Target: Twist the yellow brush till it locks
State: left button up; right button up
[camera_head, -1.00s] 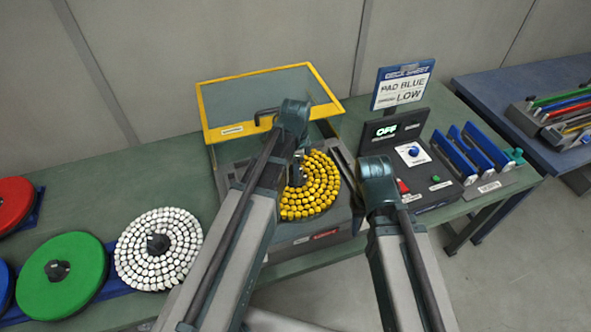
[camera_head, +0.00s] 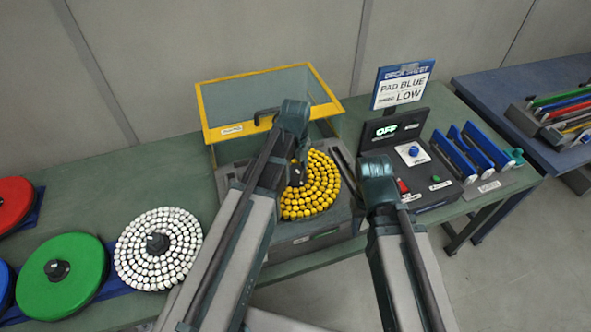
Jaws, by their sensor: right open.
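The yellow brush (camera_head: 322,187), a round disc of yellow tufts, lies in the grey machine under a raised yellow-framed clear lid (camera_head: 262,100). My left gripper (camera_head: 298,176) points down at the brush's dark hub. My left wrist and forearm cover the brush's left part, and I cannot tell whether the fingers are shut on the hub. My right gripper (camera_head: 378,178) is open, to the right of the brush and apart from it; its fingers are mostly hidden behind the wrist.
A control box (camera_head: 425,185) stands to the right, its display reading OFF. A sign (camera_head: 403,86) reads PAD BLUE, LOW. Blue upright pads (camera_head: 478,150) stand beside it. White (camera_head: 160,225), green (camera_head: 60,275) and red (camera_head: 12,203) discs lie at left.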

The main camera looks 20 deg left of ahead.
pick_arm(q)
jog(key=o, duration=0.3)
jog(key=shift+r, duration=0.1)
notch_tip(320, 180, up, 14)
jog(key=p, duration=1.4)
jog(key=shift+f, duration=0.25)
